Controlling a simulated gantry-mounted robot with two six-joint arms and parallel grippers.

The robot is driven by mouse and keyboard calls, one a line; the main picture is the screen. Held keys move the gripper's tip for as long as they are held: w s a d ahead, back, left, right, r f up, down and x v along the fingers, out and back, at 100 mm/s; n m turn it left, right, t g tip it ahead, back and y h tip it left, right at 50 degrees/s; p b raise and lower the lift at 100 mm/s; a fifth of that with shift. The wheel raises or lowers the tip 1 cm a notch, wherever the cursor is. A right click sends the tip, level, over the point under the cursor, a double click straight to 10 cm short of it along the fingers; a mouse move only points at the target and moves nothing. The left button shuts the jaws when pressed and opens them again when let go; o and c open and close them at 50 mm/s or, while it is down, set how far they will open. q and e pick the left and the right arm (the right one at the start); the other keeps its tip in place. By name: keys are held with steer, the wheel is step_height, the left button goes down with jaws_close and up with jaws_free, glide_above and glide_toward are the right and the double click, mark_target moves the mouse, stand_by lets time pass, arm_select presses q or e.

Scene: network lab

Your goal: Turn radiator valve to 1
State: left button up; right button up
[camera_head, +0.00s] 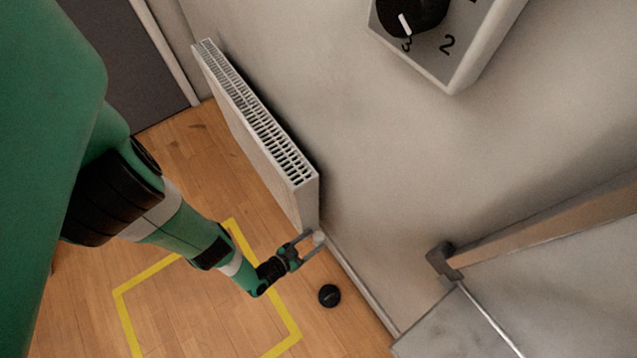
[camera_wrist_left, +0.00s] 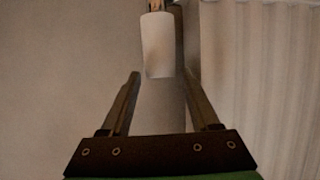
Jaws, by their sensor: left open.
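The white radiator (camera_head: 258,130) hangs along the wall. Its white valve head (camera_wrist_left: 157,46) shows in the left wrist view as a small cylinder, and in the head view it is a pale spot (camera_head: 319,237) at the radiator's lower near corner. I cannot read any number on it. My left gripper (camera_head: 309,240) is open. In the left wrist view its fingers (camera_wrist_left: 158,75) point at the valve head, which appears between and just beyond the fingertips. I cannot tell whether they touch it. My right gripper is not in view.
A black round object (camera_head: 329,295) lies on the wooden floor near the gripper. Yellow tape (camera_head: 127,318) marks the floor under my left arm. A wall box with a black knob (camera_head: 411,14) is at the top. A grey surface (camera_head: 560,290) stands at lower right.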

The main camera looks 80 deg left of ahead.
mark_target(316, 239)
arm_select(q)
steer(key=shift+b+x, duration=0.35)
steer(key=shift+x, duration=0.45)
steer(key=shift+b+x, duration=0.35)
steer(key=shift+x, duration=0.5)
jaws_close()
